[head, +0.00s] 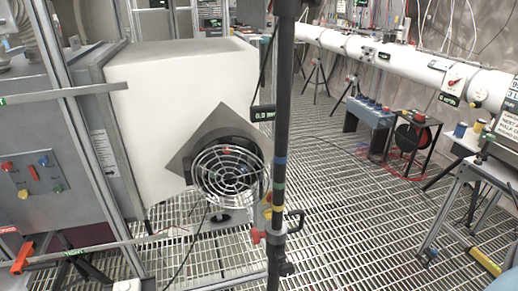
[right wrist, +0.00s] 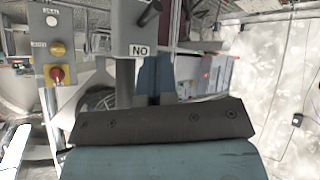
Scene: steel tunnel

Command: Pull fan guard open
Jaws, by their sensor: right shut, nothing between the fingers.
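The fan guard (head: 228,173) is a round, silvery wire grille in front of a dark diamond-shaped plate (head: 203,139) on the white box. It looks tilted away from the plate; I cannot tell how far it is swung.
The white box (head: 183,75) is behind the guard. A long white pipe (head: 400,59) runs along the right. Grated floor (head: 340,230) lies open between. A grey button box (right wrist: 55,50) shows in the wrist view.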

